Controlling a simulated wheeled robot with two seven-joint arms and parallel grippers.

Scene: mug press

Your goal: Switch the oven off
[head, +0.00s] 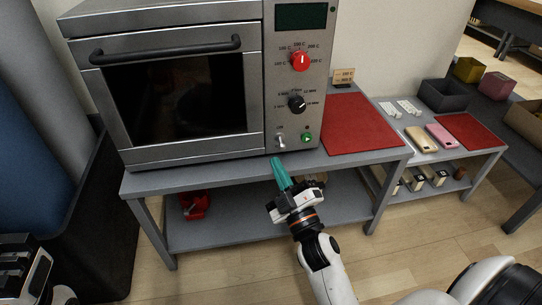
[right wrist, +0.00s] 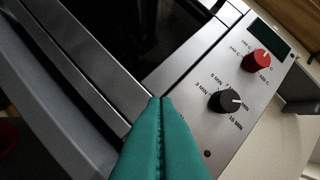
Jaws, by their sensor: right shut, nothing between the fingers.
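The steel oven (head: 185,145) stands on a grey table with its door shut. Its control panel on the right has a dark display (head: 300,16), a red temperature knob (head: 300,62), a black timer knob (head: 297,103), a small toggle switch (head: 281,141) and a green button (head: 307,137). My right gripper (head: 277,162) is shut and empty, its teal fingertips just below the toggle switch in the head view. In the right wrist view the teal fingers (right wrist: 162,102) cover the lower panel, hiding the switch; the black knob (right wrist: 224,101) and red knob (right wrist: 257,60) show. My left gripper (head: 22,262) is partly in view at the lower left.
A red object (head: 194,205) lies on the lower shelf. A second table at right holds phone-like items. A dark bin (head: 105,250) stands at left.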

